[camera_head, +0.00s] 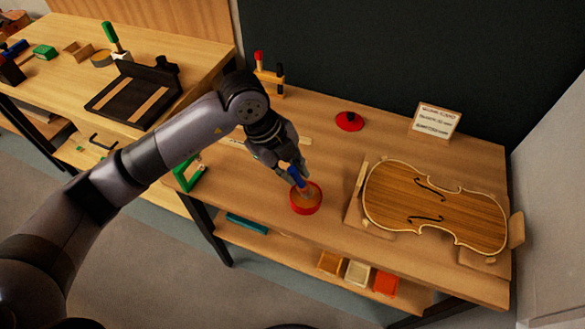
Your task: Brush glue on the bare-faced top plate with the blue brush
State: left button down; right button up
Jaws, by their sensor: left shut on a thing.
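My left gripper (290,168) is shut on the blue brush (296,175). It holds the brush tilted, with its lower end in or just over a red round pot (307,209) with brownish contents. I cannot tell whether the bristles touch what is in the pot. The violin top plate (440,203) lies on the right of the bench, to the right of the pot. It is brown and striped, with two dark f-holes and a pale edge. My right gripper is not in view.
A red round object (349,121) and a small sign (435,122) stand behind. A rack (270,80) with a red-topped tool is at the back. A green clamp-like frame (190,174) is at the bench's left edge. A lower shelf holds coloured boxes (357,272). Bench between pot and plate is mostly clear.

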pick_arm(q)
jog(key=shift+f+b, duration=0.35)
jog(key=shift+f, duration=0.25)
dwell(1.1)
jog(key=shift+r, duration=0.15)
jog(key=shift+r+p, duration=2.55)
jog(key=shift+r, duration=0.9)
